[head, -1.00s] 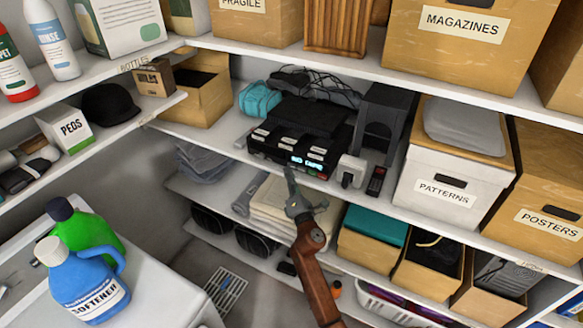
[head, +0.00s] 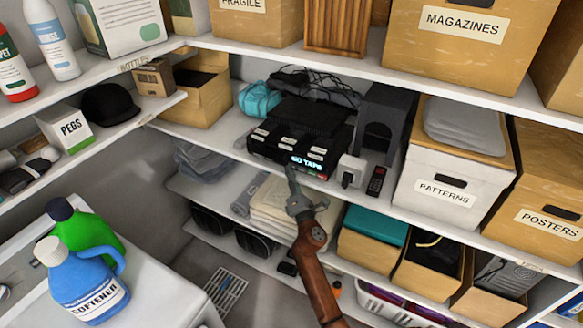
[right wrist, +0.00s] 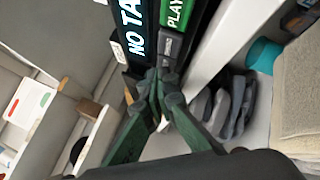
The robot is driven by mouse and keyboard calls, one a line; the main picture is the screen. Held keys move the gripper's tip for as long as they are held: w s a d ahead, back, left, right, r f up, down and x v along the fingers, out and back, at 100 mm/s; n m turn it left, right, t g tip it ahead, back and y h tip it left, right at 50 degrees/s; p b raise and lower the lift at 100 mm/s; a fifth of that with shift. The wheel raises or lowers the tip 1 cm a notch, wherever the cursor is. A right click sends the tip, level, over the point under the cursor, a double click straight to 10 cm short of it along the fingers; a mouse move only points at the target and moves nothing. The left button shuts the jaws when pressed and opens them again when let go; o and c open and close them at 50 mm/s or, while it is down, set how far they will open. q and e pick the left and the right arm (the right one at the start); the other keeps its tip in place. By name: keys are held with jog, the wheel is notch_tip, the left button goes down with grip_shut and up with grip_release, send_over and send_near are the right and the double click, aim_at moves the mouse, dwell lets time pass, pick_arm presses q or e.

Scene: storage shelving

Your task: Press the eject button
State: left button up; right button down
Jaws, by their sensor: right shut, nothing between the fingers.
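A black tape player (head: 262,147) sits on the middle shelf, with a lit display (head: 307,163) reading "NO TAPE". My right gripper (head: 290,172) is shut and empty, with its tips at the lower front edge of the player. In the right wrist view the gripper (right wrist: 160,76) has its closed tips close to the player's front, just below a small dark grey button (right wrist: 167,46). I cannot read the mark on it or tell whether the tips touch it. Beside it are a green "PLAY" button (right wrist: 176,14) and the display (right wrist: 133,30). My left gripper is out of view.
A white plug adapter (head: 351,171) and a black remote (head: 376,181) lie right of the player. A dark speaker-like box (head: 384,115) stands behind them. The upper shelf hangs above; folded towels (head: 270,205) lie on the shelf below.

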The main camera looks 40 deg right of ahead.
dwell(0.5)
jog(key=shift+s+a, duration=0.35)
jog(key=shift+a, duration=0.3)
jog(key=a, duration=0.1)
jog(key=s+a, duration=0.1)
jog(key=a, duration=0.1)
jog(key=s+a, duration=0.1)
jog(key=shift+s+a, duration=0.15)
jog(key=shift+a, duration=0.1)
dwell(0.8)
